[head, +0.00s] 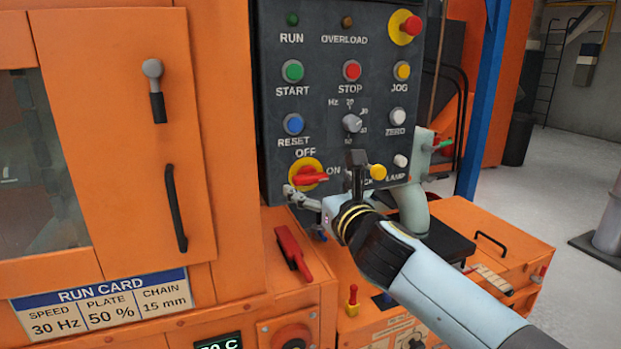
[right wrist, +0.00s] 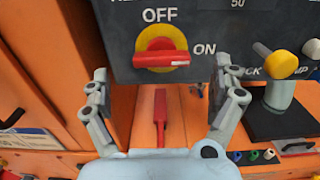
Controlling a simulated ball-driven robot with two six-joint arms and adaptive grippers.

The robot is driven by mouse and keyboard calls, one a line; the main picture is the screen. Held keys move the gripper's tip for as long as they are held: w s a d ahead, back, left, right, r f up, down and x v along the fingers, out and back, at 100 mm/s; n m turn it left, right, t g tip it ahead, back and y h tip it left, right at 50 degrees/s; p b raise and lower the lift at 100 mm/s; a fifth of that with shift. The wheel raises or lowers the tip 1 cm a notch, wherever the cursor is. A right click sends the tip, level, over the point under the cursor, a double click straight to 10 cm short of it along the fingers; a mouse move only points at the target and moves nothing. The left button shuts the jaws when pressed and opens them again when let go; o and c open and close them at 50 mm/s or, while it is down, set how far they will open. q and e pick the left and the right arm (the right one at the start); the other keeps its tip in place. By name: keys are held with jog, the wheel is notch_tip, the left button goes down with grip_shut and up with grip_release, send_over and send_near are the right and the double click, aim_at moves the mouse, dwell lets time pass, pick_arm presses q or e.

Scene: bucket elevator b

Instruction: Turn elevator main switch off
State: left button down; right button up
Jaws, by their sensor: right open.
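The elevator main switch (head: 306,173) is a red handle on a round yellow plate, low on the dark control panel. In the right wrist view the switch (right wrist: 161,54) has its handle lying level, pointing right toward ON, with OFF printed above. My right gripper (right wrist: 160,75) is open and empty. Its fingers are spread to the left and right of the switch, a little below it, and do not visibly touch the handle. In the head view my right gripper (head: 305,199) is just below the switch, partly hidden by my wrist. My left gripper is not in view.
The dark panel (head: 325,125) carries several buttons and a frequency knob (head: 351,123) above the switch. A red lever (head: 291,249) stands below it. A yellow knob (head: 377,172) is close to my right wrist. An orange cabinet with a door handle (head: 175,208) is on the left.

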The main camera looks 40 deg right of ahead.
aim_at(312, 179)
jog(key=x, duration=0.4)
jog(key=shift+w+d, duration=0.15)
jog(key=shift+w, duration=0.1)
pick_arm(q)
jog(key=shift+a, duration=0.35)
pick_arm(e)
jog(key=c, duration=1.2)
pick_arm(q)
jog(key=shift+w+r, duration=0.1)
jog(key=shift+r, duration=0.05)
pick_arm(e)
jog(key=shift+o, duration=0.2)
